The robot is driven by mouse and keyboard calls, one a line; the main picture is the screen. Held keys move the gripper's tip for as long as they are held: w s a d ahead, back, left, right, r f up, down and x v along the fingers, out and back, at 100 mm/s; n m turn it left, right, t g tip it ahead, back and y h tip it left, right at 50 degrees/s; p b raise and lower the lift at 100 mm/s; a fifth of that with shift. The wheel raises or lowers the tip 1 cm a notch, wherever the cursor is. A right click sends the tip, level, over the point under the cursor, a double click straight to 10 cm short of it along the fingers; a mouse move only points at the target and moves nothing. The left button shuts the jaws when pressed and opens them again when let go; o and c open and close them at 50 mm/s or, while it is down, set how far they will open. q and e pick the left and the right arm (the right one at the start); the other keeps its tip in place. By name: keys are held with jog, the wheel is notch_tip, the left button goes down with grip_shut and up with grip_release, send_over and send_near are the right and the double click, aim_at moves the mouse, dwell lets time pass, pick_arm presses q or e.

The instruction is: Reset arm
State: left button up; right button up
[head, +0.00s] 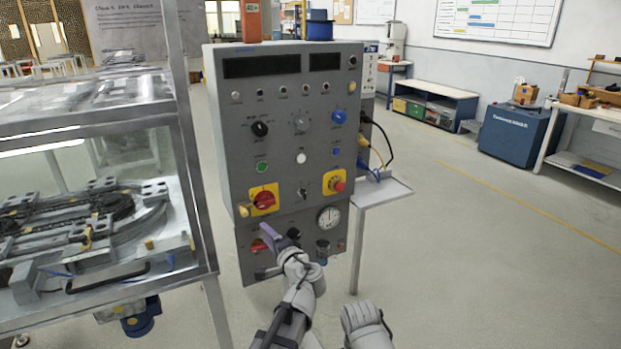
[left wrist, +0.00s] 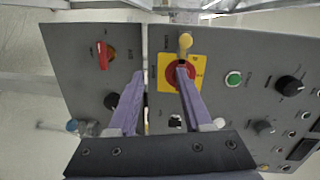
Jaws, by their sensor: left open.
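My left gripper (head: 268,240) is in front of the grey control cabinet (head: 225,150), at the lower panel's upper edge. Its two purple fingers (left wrist: 160,80) stand apart with nothing between them. In the left wrist view, one fingertip overlaps the red rotary switch (left wrist: 171,74) on its yellow plate; I cannot tell if it touches. The same switch (head: 264,200) shows in the head view, with a yellow piece (head: 243,211) beside it. A red handle (left wrist: 103,55) on the lower panel is partly hidden by the gripper in the head view.
A glass-walled case (head: 90,165) with a ring track stands close on the left. A small side shelf (head: 385,190) with cables juts out right of the cabinet. A blue cabinet (head: 515,135) and benches are farther back right. The floor on the right is clear.

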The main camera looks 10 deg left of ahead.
pick_arm(q)
jog(key=s+d+f+n+g+h, duration=0.2)
jog(key=s+f+g, duration=0.2)
jog(key=s+f, duration=0.3)
jog(key=s+d+f+n+g+h, duration=0.2)
jog(key=s+d+f+n+g, duration=0.15)
jog(key=s+f, duration=0.3)
jog(key=s+d+f+g+h, duration=0.3)
jog(key=s+d, duration=0.2)
jog(key=s, duration=0.2)
jog(key=s+d+f+g+h, duration=0.2)
jog(key=s+d+f+g, duration=0.15)
jog(key=s, duration=0.35)
notch_tip(320, 180, up, 14)
jog(key=w+p, duration=0.1)
jog(key=p, duration=1.1)
jog(key=shift+w+d+f+t+p, duration=0.15)
jog(key=shift+f+t+p, duration=0.05)
jog(key=shift+t+p, duration=0.2)
jog(key=shift+d, duration=0.1)
